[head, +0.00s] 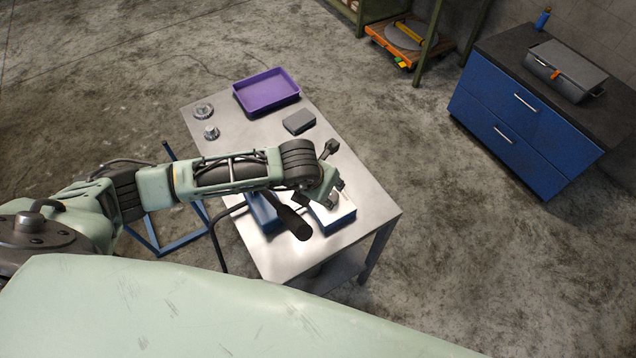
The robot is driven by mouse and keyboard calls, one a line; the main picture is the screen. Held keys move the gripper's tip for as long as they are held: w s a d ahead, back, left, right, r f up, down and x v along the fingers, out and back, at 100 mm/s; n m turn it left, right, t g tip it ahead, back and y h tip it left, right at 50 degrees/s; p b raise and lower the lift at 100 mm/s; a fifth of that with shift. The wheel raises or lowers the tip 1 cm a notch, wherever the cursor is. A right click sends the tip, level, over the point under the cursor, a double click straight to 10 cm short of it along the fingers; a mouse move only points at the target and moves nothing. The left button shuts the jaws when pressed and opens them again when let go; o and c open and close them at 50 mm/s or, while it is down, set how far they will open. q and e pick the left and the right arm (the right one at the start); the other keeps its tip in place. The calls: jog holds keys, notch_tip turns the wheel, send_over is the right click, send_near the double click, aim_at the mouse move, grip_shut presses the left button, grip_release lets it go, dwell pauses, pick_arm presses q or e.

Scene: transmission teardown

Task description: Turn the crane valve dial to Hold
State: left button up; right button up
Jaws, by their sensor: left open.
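My left gripper (336,193) is open, above a blue box with a pale top (341,222) near the front right of the steel table (375,212). Its fingers are at the box's top; I cannot tell whether they touch it. Another blue unit (262,214) stands to the left, partly hidden by my arm. A black cylindrical part, perhaps a lever grip (292,222), shows in front of it. No dial or Hold marking can be made out; the gripper covers part of the pale top. My right gripper is not in view.
A purple tray (266,92), a dark grey box (299,121) and two small metal parts (203,111) (211,132) are at the table's back. A blue cabinet (515,118) bears a grey case (566,72). An orange-framed platform (403,43) stands at the back. Open floor separates table and cabinet.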

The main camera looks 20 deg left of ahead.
pick_arm(q)
jog(key=v, duration=0.6)
dwell(0.4)
